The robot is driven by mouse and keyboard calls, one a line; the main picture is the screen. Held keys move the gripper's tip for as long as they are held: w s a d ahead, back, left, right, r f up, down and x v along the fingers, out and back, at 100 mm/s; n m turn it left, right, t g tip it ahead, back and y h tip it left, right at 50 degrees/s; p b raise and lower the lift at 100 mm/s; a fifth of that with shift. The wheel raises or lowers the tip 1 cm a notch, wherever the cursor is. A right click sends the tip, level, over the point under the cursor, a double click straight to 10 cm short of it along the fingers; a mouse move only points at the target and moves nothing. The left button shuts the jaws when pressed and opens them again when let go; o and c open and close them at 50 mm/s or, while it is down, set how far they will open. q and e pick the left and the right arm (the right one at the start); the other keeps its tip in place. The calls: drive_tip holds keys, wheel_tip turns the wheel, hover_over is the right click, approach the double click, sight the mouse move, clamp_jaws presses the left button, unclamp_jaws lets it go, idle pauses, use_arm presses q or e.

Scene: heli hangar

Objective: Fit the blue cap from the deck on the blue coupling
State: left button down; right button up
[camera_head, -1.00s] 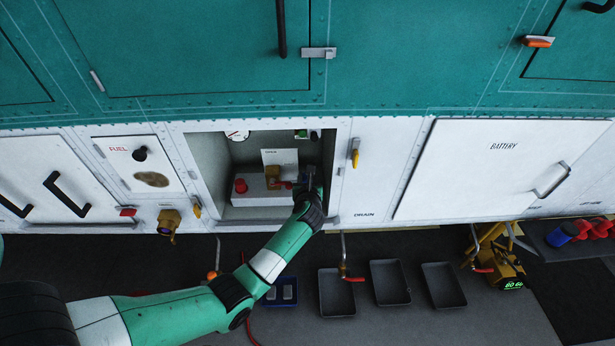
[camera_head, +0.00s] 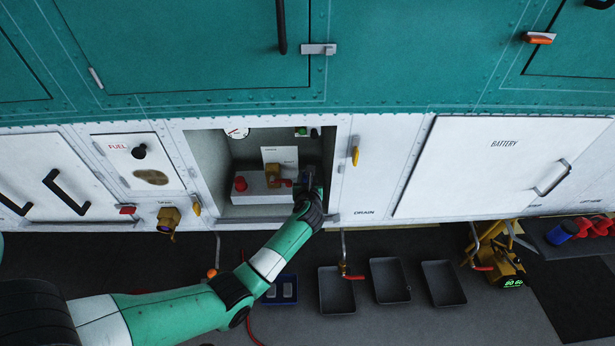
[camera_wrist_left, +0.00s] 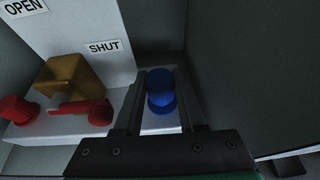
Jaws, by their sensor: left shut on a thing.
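My left gripper (camera_wrist_left: 160,95) reaches into the open bay in the white lower wall. It is shut on the blue cap (camera_wrist_left: 160,82), a short round blue piece between its two fingers in the left wrist view. The cap is over the pale block at the bay's right side; I cannot tell whether it touches the block. In the head view my gripper (camera_head: 308,182) hides the cap. A brass fitting (camera_head: 168,217) with a small blue-violet end, seemingly the blue coupling, hangs on the wall left of the bay. My right gripper is not in view.
In the bay are a red knob (camera_head: 240,184), a brass valve with a red handle (camera_wrist_left: 82,112) and a card marked OPEN and SHUT. The bay's side walls are close.

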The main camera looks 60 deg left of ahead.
use_arm(q)
drive_tip(key=shift+f, duration=0.75)
idle(1.2)
drive_tip(key=shift+c, duration=2.1)
unclamp_jaws()
